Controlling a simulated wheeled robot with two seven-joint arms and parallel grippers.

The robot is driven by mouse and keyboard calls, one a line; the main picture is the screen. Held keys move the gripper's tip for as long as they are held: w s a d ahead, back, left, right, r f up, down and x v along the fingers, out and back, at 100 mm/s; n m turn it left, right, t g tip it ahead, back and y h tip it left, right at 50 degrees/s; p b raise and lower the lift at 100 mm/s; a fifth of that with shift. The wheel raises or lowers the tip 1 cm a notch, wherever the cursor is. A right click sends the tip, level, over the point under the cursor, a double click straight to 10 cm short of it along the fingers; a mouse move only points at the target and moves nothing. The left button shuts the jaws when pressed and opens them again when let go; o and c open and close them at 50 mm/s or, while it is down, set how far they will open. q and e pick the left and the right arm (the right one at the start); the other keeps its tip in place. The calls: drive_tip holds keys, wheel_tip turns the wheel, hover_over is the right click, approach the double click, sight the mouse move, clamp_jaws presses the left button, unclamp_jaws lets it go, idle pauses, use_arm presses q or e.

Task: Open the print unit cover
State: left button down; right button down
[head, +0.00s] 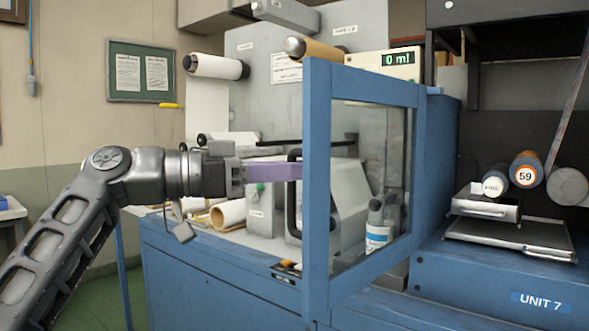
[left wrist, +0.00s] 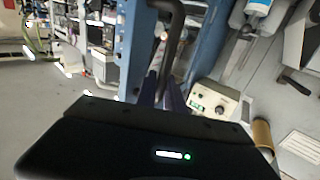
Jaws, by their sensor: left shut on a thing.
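The print unit cover is a blue-framed clear panel (head: 316,200) in the middle of the head view. It appears to stand swung out from the machine, with its far edge at the blue post on the right. A black bar handle (head: 292,215) is on its near left edge; it also shows in the left wrist view (left wrist: 172,35). My left gripper (head: 296,171) reaches in from the left and its purple fingers are shut on the handle. My right gripper is not in view.
Rollers (head: 216,67) and a paper roll (head: 228,214) sit on the machine left of the cover. A bottle (head: 377,236) shows through the panel. The blue UNIT 7 cabinet (head: 480,285) stands close on the right. Green floor (head: 100,285) is visible at lower left.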

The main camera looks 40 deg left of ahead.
use_arm(q)
drive_tip(key=c, duration=1.5)
unclamp_jaws()
drive_tip(key=shift+o, duration=0.2)
drive_tip(key=p+v, duration=0.1)
drive_tip(key=v, duration=0.7)
